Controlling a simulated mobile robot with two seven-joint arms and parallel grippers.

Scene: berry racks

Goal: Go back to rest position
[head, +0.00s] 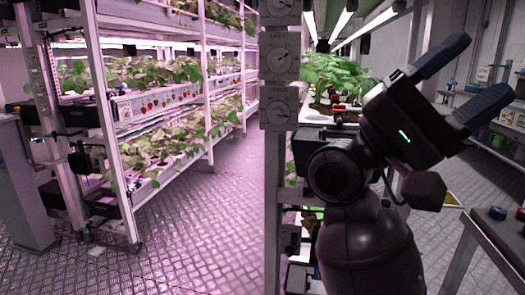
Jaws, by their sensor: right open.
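My right gripper (466,82) is raised in the right half of the head view. Its two dark fingers are spread wide apart and point to the upper right, with nothing between them. The right arm rises from the bottom edge and bends at the wrist. It hides part of the rack behind it. My left gripper is not in the head view.
A tall rack of berry plants (155,75) stands at the left. A post with round dials (280,56) stands left of my right arm, beside another plant rack (335,75). A table (497,240) is at the lower right. The metal aisle floor (205,230) is clear.

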